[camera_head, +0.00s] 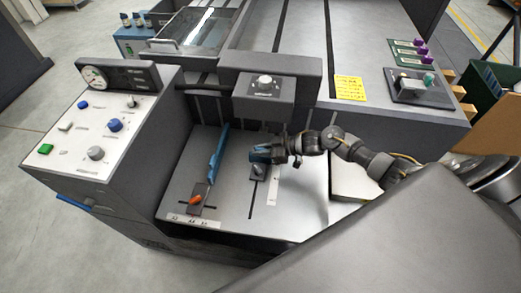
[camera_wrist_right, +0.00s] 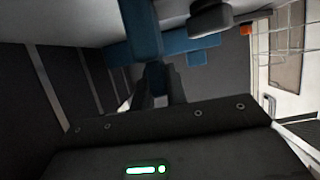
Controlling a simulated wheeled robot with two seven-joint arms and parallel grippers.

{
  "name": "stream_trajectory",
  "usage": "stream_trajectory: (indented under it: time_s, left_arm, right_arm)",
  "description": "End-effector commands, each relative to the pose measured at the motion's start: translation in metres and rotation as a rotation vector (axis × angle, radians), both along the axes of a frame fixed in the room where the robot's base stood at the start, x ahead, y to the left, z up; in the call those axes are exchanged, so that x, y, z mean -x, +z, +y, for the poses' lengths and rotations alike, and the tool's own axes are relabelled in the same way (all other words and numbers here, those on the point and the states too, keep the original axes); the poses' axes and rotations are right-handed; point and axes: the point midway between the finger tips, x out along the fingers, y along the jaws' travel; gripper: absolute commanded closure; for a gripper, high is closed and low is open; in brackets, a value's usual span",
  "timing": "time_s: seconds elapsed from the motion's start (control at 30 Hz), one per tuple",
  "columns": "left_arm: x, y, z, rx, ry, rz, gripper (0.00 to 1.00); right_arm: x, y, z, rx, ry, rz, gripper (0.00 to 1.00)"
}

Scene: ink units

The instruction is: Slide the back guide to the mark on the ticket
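The back guide (camera_head: 260,154) looks like a short blue block on the grey feed plate, above a slot. A dark knob (camera_head: 258,172) stands just in front of it. My right gripper (camera_head: 280,150) is at the right end of this block. In the right wrist view the blue block (camera_wrist_right: 140,35) lies right at the fingers (camera_wrist_right: 158,85), with a grey knob (camera_wrist_right: 210,18) beside it. Whether the fingers are closed on it is hidden. A white scale strip (camera_head: 273,187) runs along the slot. The yellow ticket (camera_head: 349,88) has writing too small to read. My left gripper is out of view.
A long blue side guide (camera_head: 217,152) and an orange lever (camera_head: 195,200) are left of the back guide. A grey housing (camera_head: 264,98) overhangs the plate behind it. A control panel (camera_head: 90,130) stands at the left. The plate's front is mostly clear.

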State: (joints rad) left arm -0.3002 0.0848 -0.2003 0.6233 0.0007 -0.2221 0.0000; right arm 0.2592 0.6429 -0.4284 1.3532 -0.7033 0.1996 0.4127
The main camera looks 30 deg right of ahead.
Motion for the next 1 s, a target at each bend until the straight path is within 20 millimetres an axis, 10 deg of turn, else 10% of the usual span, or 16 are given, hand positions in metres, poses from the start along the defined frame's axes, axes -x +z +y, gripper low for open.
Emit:
stream_trajectory:
  time_s: [1.0]
  left_arm:
    - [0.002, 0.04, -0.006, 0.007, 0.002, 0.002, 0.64]
  right_arm:
    - [0.05, 0.0, 0.037, 0.001, 0.0, 0.001, 1.0]
